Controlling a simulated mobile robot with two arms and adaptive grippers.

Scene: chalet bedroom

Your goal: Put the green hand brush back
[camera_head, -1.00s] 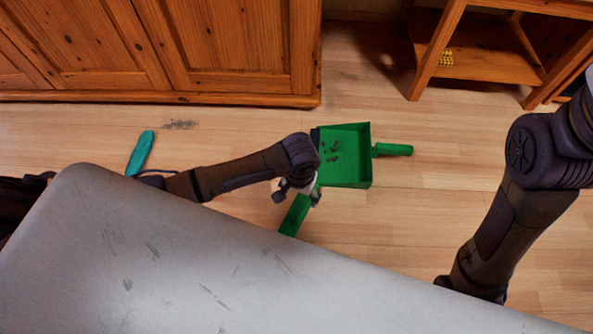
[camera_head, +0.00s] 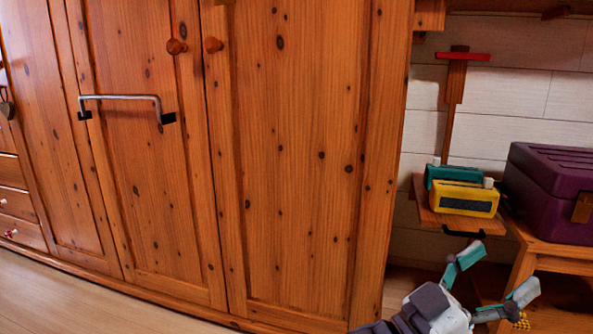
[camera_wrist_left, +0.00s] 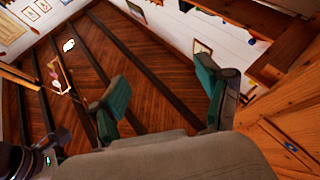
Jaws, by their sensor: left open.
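The green hand brush does not show in either current view. My left gripper (camera_head: 498,274) is at the lower right of the head view, in front of the low wooden stand and below the small shelf. Its two fingers with greenish pads are spread apart with nothing between them. In the left wrist view the same two fingers (camera_wrist_left: 160,97) are wide apart and empty. My right gripper is not in view.
A small wooden shelf (camera_head: 431,214) holds a teal box (camera_head: 450,173) and a yellow box (camera_head: 464,199), with a dark hook (camera_head: 464,233) beneath. A red bar (camera_head: 463,56) is above. A purple chest (camera_head: 550,185) stands right. A large wooden wardrobe (camera_head: 290,150) fills the left and middle.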

